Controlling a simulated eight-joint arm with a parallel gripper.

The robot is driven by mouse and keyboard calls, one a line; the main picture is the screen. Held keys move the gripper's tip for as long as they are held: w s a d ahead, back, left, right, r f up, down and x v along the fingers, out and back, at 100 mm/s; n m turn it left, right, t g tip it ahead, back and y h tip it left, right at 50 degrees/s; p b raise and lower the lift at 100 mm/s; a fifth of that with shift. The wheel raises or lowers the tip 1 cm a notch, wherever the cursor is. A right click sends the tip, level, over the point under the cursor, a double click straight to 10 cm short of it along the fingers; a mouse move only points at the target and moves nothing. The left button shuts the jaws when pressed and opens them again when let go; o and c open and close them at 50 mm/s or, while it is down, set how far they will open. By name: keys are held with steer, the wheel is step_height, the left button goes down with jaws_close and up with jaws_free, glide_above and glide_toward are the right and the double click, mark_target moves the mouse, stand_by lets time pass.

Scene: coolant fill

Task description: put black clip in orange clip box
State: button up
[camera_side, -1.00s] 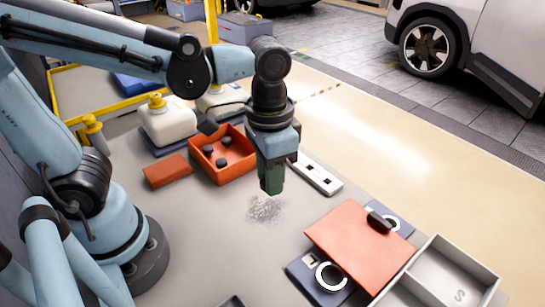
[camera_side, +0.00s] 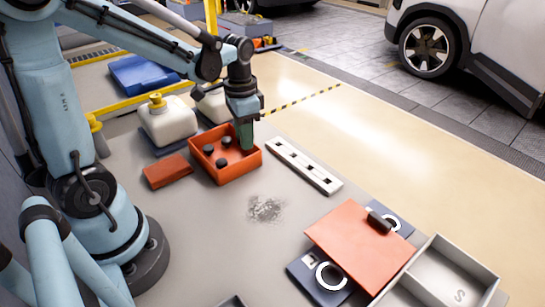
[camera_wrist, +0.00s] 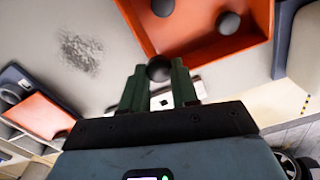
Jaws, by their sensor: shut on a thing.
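The orange clip box (camera_side: 239,170) stands on the table left of the picture's middle in the side view, and it also shows in the wrist view (camera_wrist: 205,52). Three black round clips (camera_side: 221,162) lie inside it. My gripper (camera_side: 246,146) is over the box's right part, its green fingers pointing down. In the wrist view, my gripper (camera_wrist: 160,80) is shut on a dark round black clip (camera_wrist: 159,68) at its fingertips. In the side view that clip is hidden by the fingers and box.
A white slotted strip (camera_side: 305,166) lies right of the box, and an orange block (camera_side: 167,171) left. A white jug (camera_side: 167,123) stands behind. Grey specks (camera_side: 265,208) mark the table in front. An orange panel (camera_side: 350,245) and grey tray (camera_side: 445,275) are at front right.

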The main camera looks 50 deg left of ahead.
steer(key=a, duration=0.1)
steer(key=a+f, duration=0.1)
steer(key=shift+w+a+f, duration=0.3)
steer(key=shift+a+f, duration=0.05)
steer(key=shift+a, duration=0.05)
steer(key=shift+f, duration=2.05)
steer(key=shift+f, duration=0.1)
steer(key=o, duration=0.7)
steer(key=shift+o, duration=0.2)
step_height(320, 180, up, 12)
steer(key=s+d+n+t, duration=0.3)
steer(key=d+t, duration=0.4)
steer(key=d, duration=0.3)
steer(key=shift+s+d, duration=0.2)
steer(key=shift+s, duration=0.35)
